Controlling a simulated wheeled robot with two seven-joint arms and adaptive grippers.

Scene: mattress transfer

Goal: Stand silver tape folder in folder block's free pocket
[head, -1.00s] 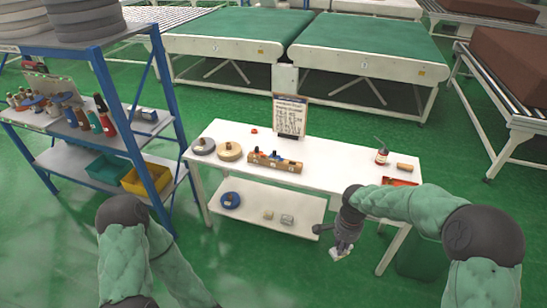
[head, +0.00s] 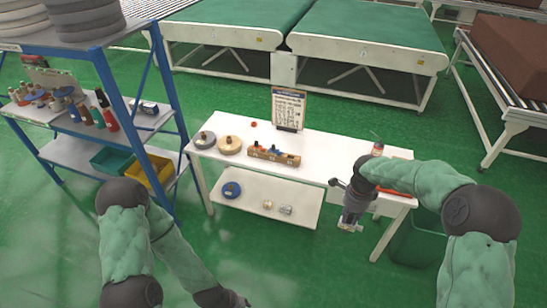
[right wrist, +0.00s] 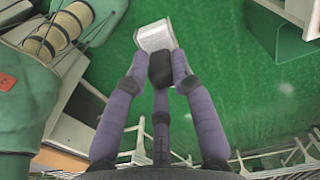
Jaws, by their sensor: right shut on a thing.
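The folder block (head: 273,154) is a long tan block with small dark, blue and orange things in it, on the white table. My right gripper (head: 350,224) points down in front of the table's right half. It is shut on a small pale silver-white piece, seen at the fingertips in the right wrist view (right wrist: 154,36); it looks like the silver tape folder, though its markings are too small to read. The held piece is clear of the table and apart from the block. My left gripper (head: 238,299) shows only partly at the bottom edge, low and away from the table; its fingers are unclear.
A blue-framed rack (head: 135,130) stands left. Open green floor lies in front.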

